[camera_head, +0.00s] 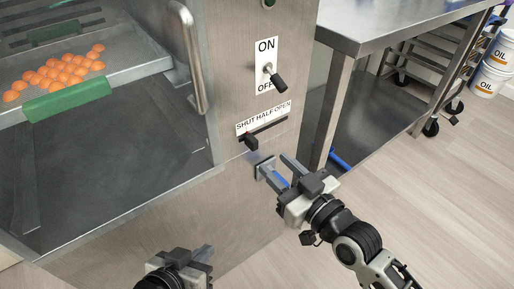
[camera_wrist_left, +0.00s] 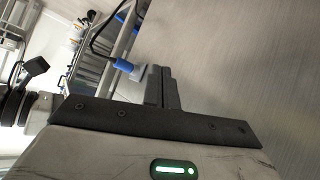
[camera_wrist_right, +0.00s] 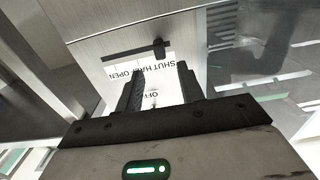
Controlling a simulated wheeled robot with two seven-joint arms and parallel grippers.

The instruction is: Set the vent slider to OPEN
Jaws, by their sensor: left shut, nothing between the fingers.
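The vent slider is a black knob (camera_head: 251,141) in a dark slot under a SHUT HALF OPEN label (camera_head: 262,118) on the steel panel. The knob is at the slot's left end, below SHUT. In the right wrist view, the knob (camera_wrist_right: 160,46) and label appear upside down beyond the fingertips. My right gripper (camera_head: 277,161) is open and empty, just below and right of the knob, apart from it. It also shows in the right wrist view (camera_wrist_right: 158,82). My left gripper (camera_head: 206,250) is low in front of the machine; its fingers are together and empty in the left wrist view (camera_wrist_left: 161,75).
An ON/OFF switch (camera_head: 272,76) with a black lever sits above the slider. A door with a vertical handle (camera_head: 190,55) is to the left, by a tray of orange gummies (camera_head: 140,68). A steel table (camera_head: 375,28) stands to the right. Floor at lower right is clear.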

